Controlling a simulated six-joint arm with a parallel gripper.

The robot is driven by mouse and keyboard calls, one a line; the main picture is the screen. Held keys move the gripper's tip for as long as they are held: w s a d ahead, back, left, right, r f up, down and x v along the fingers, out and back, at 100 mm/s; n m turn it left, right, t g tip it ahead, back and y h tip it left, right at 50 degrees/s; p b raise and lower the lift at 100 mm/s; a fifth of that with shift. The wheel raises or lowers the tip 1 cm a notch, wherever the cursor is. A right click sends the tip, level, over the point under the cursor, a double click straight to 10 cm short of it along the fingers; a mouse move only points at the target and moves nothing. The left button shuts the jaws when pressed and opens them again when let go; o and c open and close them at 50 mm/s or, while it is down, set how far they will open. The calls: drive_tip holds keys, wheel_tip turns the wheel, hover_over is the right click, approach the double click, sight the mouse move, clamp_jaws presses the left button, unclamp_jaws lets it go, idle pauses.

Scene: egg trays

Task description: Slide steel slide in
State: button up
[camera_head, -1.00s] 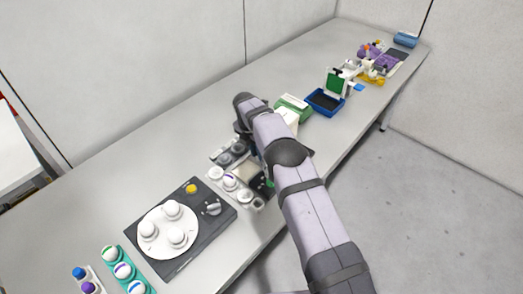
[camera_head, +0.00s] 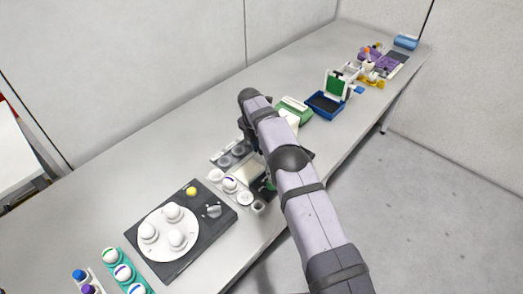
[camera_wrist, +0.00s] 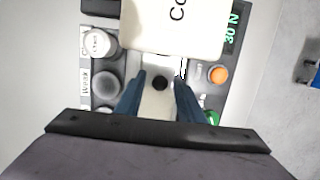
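My gripper (camera_wrist: 160,80) points down over a bench device, its two dark blue fingers apart with nothing between their tips that I can see held. In the wrist view a pale strip (camera_wrist: 159,104) with a round black knob or hole (camera_wrist: 159,83) shows between the fingers; it may be the steel slide, but I cannot tell for sure. A cream block (camera_wrist: 172,25) with the letters "Co" lies just beyond the fingertips and covers part of the device. In the head view the device's pale plate (camera_head: 249,172) shows beside my arm, which hides the fingertips.
The device has an orange button (camera_wrist: 217,75), a green button (camera_wrist: 212,117) and a "30 N" display (camera_wrist: 231,28). A dark turntable unit (camera_head: 165,265) stands nearer. A blue open box (camera_head: 325,104) stands farther along.

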drive_tip(key=shift+r+p, duration=1.5)
drive_tip(key=shift+r, duration=0.85)
wheel_tip(320, 180, up, 8)
drive_tip(key=p, duration=0.7)
